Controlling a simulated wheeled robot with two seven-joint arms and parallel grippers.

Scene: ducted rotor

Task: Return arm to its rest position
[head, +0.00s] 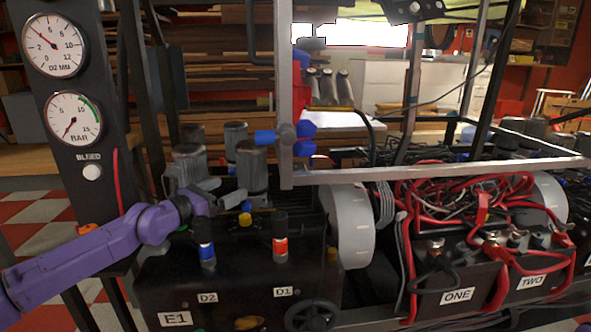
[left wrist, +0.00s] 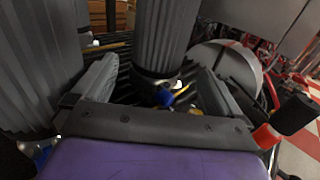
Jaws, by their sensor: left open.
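My purple left arm (head: 95,252) reaches in from the left in the head view. Its gripper (head: 207,185) is among the grey ribbed cylinders on top of the black machine block marked E1. In the left wrist view the two grey fingers (left wrist: 158,85) are spread apart with nothing held between them. A grey ribbed cylinder (left wrist: 165,38) stands just beyond the gap, and another (left wrist: 38,65) is close at the left. Whether a finger touches either one cannot be told. My right gripper is not in view.
Blue-banded (head: 207,252) and red-banded (head: 280,247) black knobs stand at the block's front. A gauge post (head: 92,180) rises at the left, near my arm. A metal frame (head: 430,172) and red cables (head: 480,205) are at the right. Checkered floor (head: 40,212) shows behind my arm.

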